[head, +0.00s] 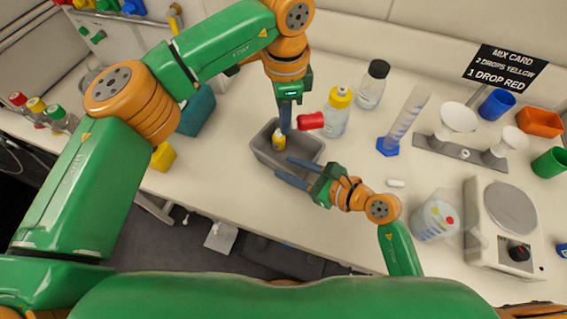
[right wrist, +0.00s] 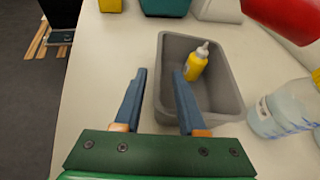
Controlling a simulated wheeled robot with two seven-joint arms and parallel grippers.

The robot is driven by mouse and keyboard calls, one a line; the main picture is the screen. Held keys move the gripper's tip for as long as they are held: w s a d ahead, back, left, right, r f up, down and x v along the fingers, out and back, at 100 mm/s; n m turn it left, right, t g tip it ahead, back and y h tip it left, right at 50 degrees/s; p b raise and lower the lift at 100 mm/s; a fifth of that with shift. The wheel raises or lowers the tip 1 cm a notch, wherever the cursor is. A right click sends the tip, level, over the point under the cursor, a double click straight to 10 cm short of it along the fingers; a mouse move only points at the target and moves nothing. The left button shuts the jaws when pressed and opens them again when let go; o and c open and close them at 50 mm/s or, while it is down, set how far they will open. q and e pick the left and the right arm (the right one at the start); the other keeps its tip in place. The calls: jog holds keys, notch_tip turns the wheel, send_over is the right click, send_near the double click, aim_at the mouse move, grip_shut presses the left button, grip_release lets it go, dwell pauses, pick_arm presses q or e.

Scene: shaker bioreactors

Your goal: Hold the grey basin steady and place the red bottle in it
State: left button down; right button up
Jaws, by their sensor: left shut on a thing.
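The grey basin (head: 264,157) stands on the white bench, with a small yellow bottle (head: 279,138) in it. My left gripper (head: 288,122) is shut on the red bottle (head: 311,121), holding it tipped sideways above the basin's far right side. The red bottle also shows in the right wrist view (right wrist: 284,14) at the top right. My right gripper (head: 284,167) is open at the basin's near side. In the right wrist view its fingers (right wrist: 160,72) appear on either side of one basin wall (right wrist: 159,75), apart; contact cannot be told.
A yellow-capped bottle (head: 336,113) stands just right of the red bottle. A graduated cylinder (head: 405,120), a beaker (head: 434,220) and a hotplate (head: 505,222) are farther right. A yellow block (head: 163,157) and a teal box (head: 198,110) are left. The bench's front edge is close to the basin.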

jog(key=shift+x, duration=1.5)
grip_shut()
